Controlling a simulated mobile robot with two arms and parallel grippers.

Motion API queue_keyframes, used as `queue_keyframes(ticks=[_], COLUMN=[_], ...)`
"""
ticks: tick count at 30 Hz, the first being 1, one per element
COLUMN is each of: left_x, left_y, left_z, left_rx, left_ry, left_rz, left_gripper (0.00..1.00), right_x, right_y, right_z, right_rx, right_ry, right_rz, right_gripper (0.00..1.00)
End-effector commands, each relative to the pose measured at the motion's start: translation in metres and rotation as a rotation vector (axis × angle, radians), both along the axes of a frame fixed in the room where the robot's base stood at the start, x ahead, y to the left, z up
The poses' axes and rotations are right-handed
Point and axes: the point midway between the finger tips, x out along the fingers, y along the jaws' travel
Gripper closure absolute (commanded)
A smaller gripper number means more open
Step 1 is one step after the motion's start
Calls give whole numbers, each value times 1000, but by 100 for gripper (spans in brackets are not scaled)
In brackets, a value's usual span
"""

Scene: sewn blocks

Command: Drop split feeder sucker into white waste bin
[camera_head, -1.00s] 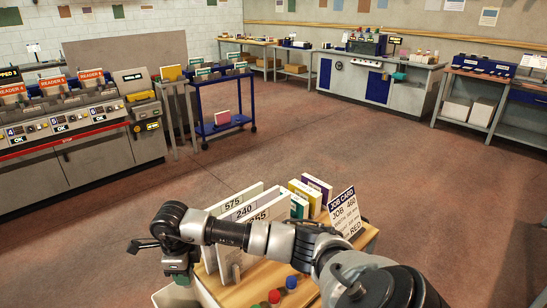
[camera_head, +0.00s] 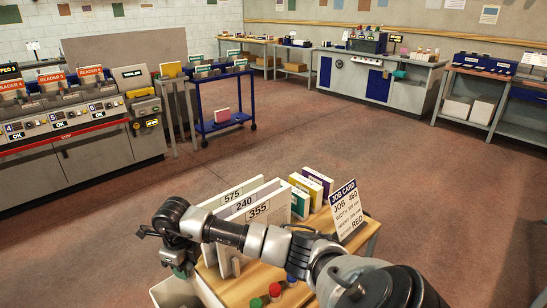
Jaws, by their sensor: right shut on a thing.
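My right gripper (camera_head: 180,262) hangs at the end of my right arm, pointing down at the left front side of the wooden bench. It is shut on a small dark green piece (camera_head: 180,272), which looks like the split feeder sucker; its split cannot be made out. The white waste bin (camera_head: 160,298) stands at the bottom of the view, beside the bench's left edge. Its open top shows just below the gripper in the picture, and its lower part is cut off. The held piece appears above the bin's rim. My left gripper is out of view.
The wooden bench (camera_head: 238,290) bears upright white boards marked 575, 240 and 355 (camera_head: 258,210), coloured boxes (camera_head: 317,182), a job card (camera_head: 346,208) and red, green and blue knobs (camera_head: 275,290). Machines (camera_head: 60,120) and a blue cart (camera_head: 222,126) stand beyond open floor.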

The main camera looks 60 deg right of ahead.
Motion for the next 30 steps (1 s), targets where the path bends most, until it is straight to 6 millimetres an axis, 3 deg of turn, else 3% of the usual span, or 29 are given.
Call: queue_keyframes(ticks=[6,7,13,23,30], left_x=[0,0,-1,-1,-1], left_y=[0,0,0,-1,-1], left_z=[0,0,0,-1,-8], left_rx=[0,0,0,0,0], left_ry=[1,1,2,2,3], left_rz=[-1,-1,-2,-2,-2], left_gripper=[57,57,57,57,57], right_x=[0,0,0,0,2], right_y=[0,0,0,0,0], right_z=[0,0,0,4,44], right_rx=[0,0,0,1,-1], right_ry=[-1,-1,-1,-2,-7], right_rz=[1,1,1,2,2], right_gripper=[88,64,35,35,35])
